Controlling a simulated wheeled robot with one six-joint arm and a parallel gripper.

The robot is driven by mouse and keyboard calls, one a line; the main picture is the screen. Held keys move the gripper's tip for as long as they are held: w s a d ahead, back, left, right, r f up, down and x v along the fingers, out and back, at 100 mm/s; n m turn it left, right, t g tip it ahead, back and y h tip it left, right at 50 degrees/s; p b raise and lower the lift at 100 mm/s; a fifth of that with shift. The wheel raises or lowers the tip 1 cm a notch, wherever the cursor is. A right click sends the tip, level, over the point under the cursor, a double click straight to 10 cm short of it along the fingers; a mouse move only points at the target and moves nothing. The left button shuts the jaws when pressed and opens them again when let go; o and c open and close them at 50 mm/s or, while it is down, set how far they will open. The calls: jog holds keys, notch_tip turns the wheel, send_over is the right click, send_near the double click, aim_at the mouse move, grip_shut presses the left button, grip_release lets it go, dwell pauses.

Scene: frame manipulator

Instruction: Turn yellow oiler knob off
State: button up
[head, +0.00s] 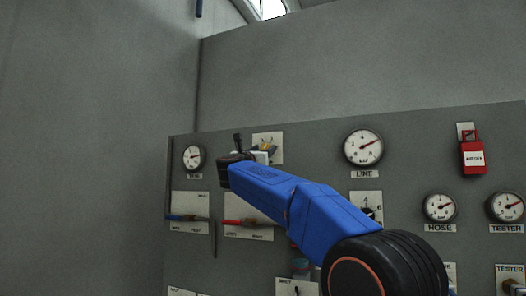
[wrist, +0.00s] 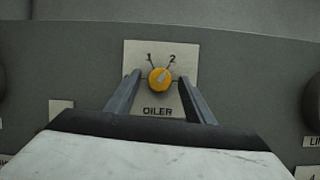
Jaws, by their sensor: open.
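The yellow oiler knob (wrist: 160,80) sits on a pale plate marked 1, 2 and OILER (wrist: 158,112) in the wrist view. Its light pointer mark is tilted up and to the right, toward the 2. My gripper (wrist: 160,78) is open, with one finger on each side of the knob in the picture. I cannot tell how far the fingertips are from the panel. In the head view the knob (head: 268,147) shows only partly beside my gripper, at the upper left of the panel.
The grey panel (head: 315,150) carries a LINE gauge (head: 363,147) to the right and a smaller gauge (head: 194,157) to the left. Red (head: 245,222) and blue (head: 185,217) handles sit below. A red lockout tag (head: 472,157) hangs at the far right.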

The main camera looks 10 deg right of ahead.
jog(key=c, duration=1)
